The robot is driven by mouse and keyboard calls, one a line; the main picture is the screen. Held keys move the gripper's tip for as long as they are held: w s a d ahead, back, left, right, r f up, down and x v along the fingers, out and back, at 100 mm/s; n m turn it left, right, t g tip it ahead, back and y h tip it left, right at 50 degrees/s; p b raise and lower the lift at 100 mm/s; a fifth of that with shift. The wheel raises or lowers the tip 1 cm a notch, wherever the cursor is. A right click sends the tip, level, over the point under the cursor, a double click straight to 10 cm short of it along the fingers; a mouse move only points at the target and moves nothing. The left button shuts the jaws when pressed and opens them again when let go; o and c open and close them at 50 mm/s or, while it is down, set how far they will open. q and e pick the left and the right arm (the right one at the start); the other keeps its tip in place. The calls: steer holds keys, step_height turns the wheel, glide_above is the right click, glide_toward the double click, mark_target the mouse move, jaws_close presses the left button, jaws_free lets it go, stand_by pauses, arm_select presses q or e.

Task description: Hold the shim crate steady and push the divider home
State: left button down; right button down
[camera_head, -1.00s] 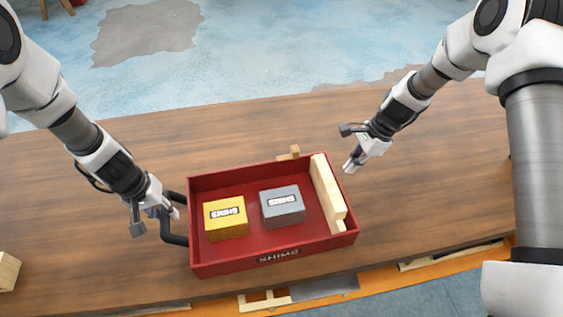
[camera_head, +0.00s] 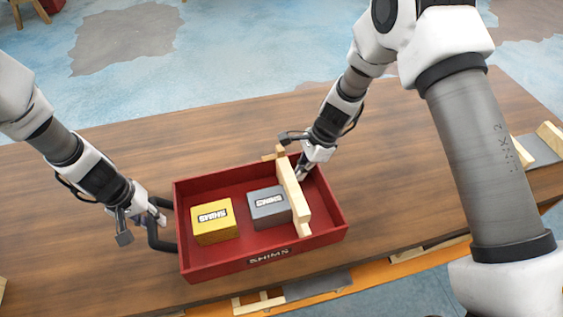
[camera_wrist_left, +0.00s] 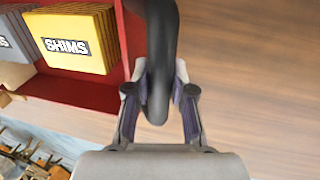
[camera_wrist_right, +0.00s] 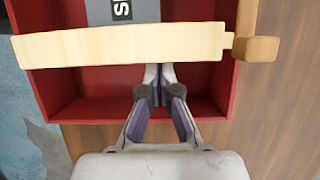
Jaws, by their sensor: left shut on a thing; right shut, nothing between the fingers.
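The red shim crate (camera_head: 217,267) stands on the table. A yellow shim block (camera_head: 214,221) and a grey shim block (camera_head: 268,206) sit inside it. The pale wooden divider (camera_head: 292,195) stands upright across the crate, just right of the grey block; whether they touch I cannot tell. My left gripper (camera_head: 152,217) is shut on the crate's black handle (camera_wrist_left: 161,60) at its left side. My right gripper (camera_head: 302,174) is shut and empty inside the right compartment, its tips at the divider's right face. In the right wrist view the divider (camera_wrist_right: 120,45) lies straight ahead of the fingertips (camera_wrist_right: 158,72).
A small wooden piece (camera_head: 275,153) sits at the crate's back rim by the divider's end. Wooden pieces lie at the table's right end (camera_head: 549,137) and along the front edge (camera_head: 258,304). The table behind the crate is clear.

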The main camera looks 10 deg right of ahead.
mark_target(287, 171)
steer(key=a, duration=0.8)
steer(key=shift+s+a, duration=0.1)
steer(key=shift+s, duration=0.25)
arm_select(q)
steer(key=shift+d, duration=0.1)
steer(key=shift+a, duration=0.2)
arm_select(e)
steer(key=d, duration=0.3)
steer(key=shift+w+d, duration=0.25)
steer(key=shift+w+d+r, duration=0.15)
steer(key=shift+d+r, duration=0.55)
steer(key=shift+r, duration=0.1)
arm_select(q)
steer(key=shift+d, duration=0.1)
arm_select(e)
steer(key=v, duration=0.8)
steer(key=shift+d, duration=0.2)
steer(key=shift+r, duration=0.15)
arm_select(q)
steer(key=c, duration=0.9)
jaws_free()
